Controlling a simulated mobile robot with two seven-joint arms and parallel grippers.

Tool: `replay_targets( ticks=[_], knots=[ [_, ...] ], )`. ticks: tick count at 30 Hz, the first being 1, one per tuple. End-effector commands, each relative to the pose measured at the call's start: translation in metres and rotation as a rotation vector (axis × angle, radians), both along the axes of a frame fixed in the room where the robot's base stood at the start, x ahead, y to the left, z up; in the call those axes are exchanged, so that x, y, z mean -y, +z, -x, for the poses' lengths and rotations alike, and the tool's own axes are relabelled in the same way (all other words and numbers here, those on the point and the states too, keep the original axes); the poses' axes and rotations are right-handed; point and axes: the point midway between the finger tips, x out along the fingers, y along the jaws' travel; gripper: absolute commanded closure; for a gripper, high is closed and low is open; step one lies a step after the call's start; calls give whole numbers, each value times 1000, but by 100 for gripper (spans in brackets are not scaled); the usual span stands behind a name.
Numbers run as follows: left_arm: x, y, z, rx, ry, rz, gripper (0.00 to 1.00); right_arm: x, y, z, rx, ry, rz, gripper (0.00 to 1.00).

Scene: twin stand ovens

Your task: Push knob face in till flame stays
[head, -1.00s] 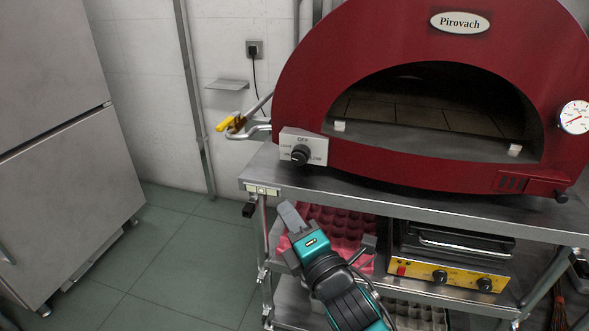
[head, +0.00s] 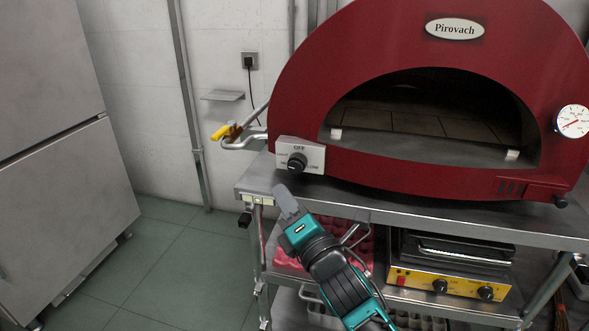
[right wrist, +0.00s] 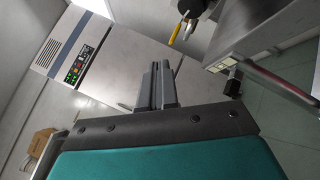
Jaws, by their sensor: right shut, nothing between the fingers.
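The black round knob (head: 297,162) sits on a light control plate (head: 314,154) at the lower left of the red oven (head: 330,65) in the head view. The plate has an OFF mark above the knob. No flame shows in the oven's dark mouth. My right gripper (head: 284,196) is shut and empty, below and slightly left of the knob, apart from it, near the table's front edge. In the right wrist view the shut fingers (right wrist: 155,84) point up the picture, and a dark knob-like part (right wrist: 188,7) shows at the top edge. My left gripper is out of view.
The oven stands on a steel table (head: 400,208). A yellow-handled valve (head: 221,132) and pipe are left of the oven. Below are a yellow-fronted appliance (head: 450,284) and pink egg trays (head: 290,255). A steel cabinet (head: 55,170) stands left; the floor between is clear.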

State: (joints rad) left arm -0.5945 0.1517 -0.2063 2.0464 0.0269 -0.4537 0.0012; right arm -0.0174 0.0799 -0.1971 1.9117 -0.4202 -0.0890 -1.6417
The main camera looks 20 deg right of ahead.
Motion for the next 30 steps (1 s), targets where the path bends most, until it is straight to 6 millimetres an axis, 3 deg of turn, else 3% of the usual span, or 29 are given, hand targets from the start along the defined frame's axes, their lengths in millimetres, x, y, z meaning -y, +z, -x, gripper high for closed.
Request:
replay_targets(
  ticks=[12,30],
  knots=[
    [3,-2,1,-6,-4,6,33,28,0,-42,0,1,1,100],
    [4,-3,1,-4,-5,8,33,31,0,-47,0,0,-1,100]
  ],
)
